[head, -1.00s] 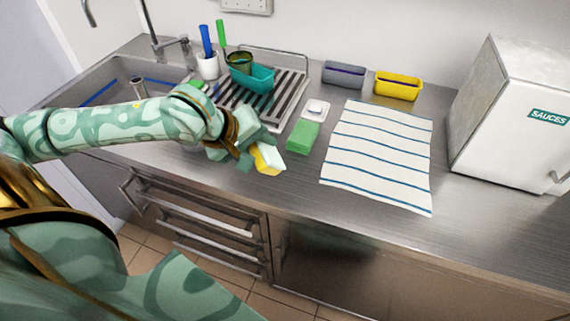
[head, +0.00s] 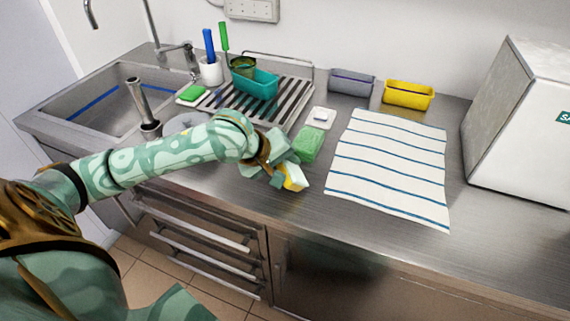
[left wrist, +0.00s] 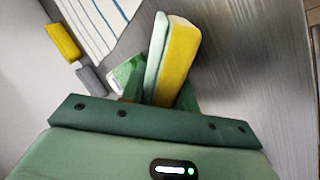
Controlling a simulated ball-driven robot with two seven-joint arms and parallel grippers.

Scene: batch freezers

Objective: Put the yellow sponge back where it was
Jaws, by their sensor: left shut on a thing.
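The yellow sponge (head: 295,178), with a paler layer on one side, is held by my left gripper (head: 284,172). The gripper is shut on it above the steel counter, near the front edge. The fingers cover part of the sponge in the head view. In the left wrist view the sponge (left wrist: 180,62) sticks out past the fingers, its yellow and pale sides showing. I cannot tell how high the yellow sponge is above the counter. My right gripper is out of view.
A striped cloth (head: 388,165) lies to the right of the gripper. Grey (head: 351,83) and yellow (head: 409,95) tubs stand by the wall. A drying rack (head: 285,107) with a teal tub (head: 254,84) is behind, the sink at left. A white cabinet (head: 520,125) stands at right.

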